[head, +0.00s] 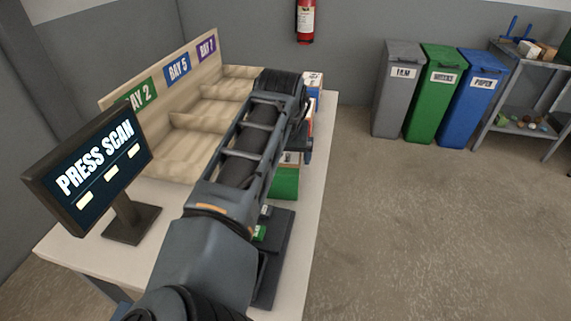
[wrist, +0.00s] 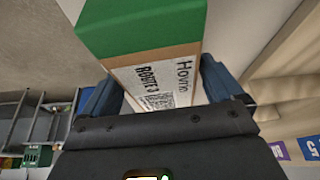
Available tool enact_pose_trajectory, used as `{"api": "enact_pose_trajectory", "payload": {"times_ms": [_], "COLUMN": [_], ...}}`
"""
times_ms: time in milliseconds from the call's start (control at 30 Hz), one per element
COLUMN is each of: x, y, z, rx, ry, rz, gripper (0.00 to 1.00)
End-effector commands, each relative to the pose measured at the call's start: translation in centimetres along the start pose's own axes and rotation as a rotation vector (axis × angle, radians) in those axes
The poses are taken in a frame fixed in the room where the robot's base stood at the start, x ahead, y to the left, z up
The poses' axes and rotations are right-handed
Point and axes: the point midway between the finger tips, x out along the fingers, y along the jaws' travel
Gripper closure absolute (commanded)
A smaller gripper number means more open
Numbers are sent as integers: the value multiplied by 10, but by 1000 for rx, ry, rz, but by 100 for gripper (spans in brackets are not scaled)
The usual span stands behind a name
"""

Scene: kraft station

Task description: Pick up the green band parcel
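The green band parcel is a cardboard box with a broad green band and a white printed label. In the wrist view the green band parcel (wrist: 150,62) fills the space between the two blue fingers of my gripper (wrist: 165,90), with no clear gap at either side. The green part lies beyond the fingertips. In the head view the parcel (head: 285,183) shows its green part low, at the table's right side, just past my arm. My arm hides the gripper's fingers there. I cannot tell whether the parcel touches the table.
A "PRESS SCAN" screen (head: 103,165) stands at the table's left. Wooden bay compartments (head: 190,150) line the back. Other parcels (head: 313,80) sit at the far right end, partly hidden. A dark device (head: 278,255) lies near the front right edge. Bins stand away on the floor.

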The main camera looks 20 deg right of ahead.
Motion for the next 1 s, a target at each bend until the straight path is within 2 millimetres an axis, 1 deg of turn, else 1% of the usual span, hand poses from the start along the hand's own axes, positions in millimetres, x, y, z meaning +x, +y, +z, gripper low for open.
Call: {"api": "enact_pose_trajectory", "payload": {"times_ms": [33,67,567,867,1000], "x": [0,0,0,-2,-9], "y": [0,0,0,0,0], "z": [0,0,0,-1,-4], "rx": [0,0,0,0,1], "ry": [0,0,0,2,1], "rz": [0,0,0,0,0], "gripper": [12,14,62,63,63]}}
